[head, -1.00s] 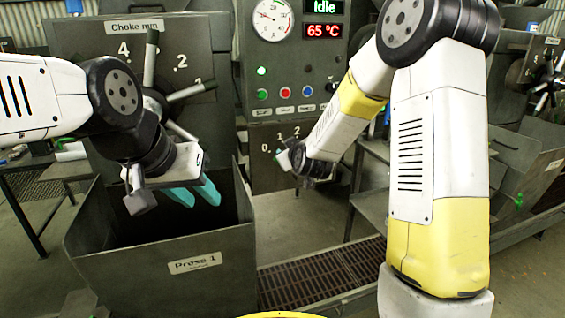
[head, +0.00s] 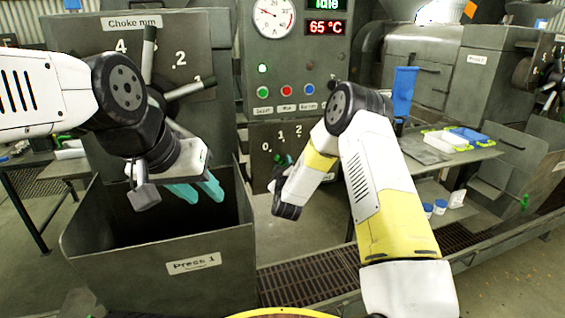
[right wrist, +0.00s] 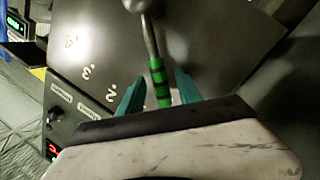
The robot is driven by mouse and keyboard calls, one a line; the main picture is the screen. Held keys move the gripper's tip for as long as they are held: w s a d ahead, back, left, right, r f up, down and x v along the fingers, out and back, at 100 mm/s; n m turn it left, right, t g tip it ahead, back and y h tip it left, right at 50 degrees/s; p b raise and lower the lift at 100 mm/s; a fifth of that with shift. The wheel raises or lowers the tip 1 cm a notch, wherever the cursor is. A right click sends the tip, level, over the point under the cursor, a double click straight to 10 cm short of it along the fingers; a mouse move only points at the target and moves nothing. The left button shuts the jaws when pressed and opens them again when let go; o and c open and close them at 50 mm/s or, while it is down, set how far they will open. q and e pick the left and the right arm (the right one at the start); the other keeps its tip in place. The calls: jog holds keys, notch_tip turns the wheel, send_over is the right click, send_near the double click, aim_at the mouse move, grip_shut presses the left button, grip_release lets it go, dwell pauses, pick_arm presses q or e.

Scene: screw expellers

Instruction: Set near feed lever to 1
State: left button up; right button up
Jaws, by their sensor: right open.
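The near feed lever (right wrist: 153,60) shows in the right wrist view as a metal rod with a green-banded grip. Its grip stands between the teal fingers of my right gripper (right wrist: 160,88), which is open around it; contact cannot be told. Numbers including 2 and 3 lie left of the lever. In the head view my right gripper (head: 281,162) is at the feed scale panel (head: 290,137), marked 0, 1, 2, and my wrist hides the lever. My left gripper (head: 199,189) hangs open and empty over the Press 1 bin.
The Press 1 bin (head: 160,268) stands at front left, below the choke panel (head: 100,55) with its spoked handle. A control panel (head: 290,70) with gauge and buttons is above the feed scale. A side table (head: 465,158) with trays is at right. A floor grate (head: 300,282) runs in front.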

jog(key=shift+w, duration=0.95)
grip_shut()
dwell(0.7)
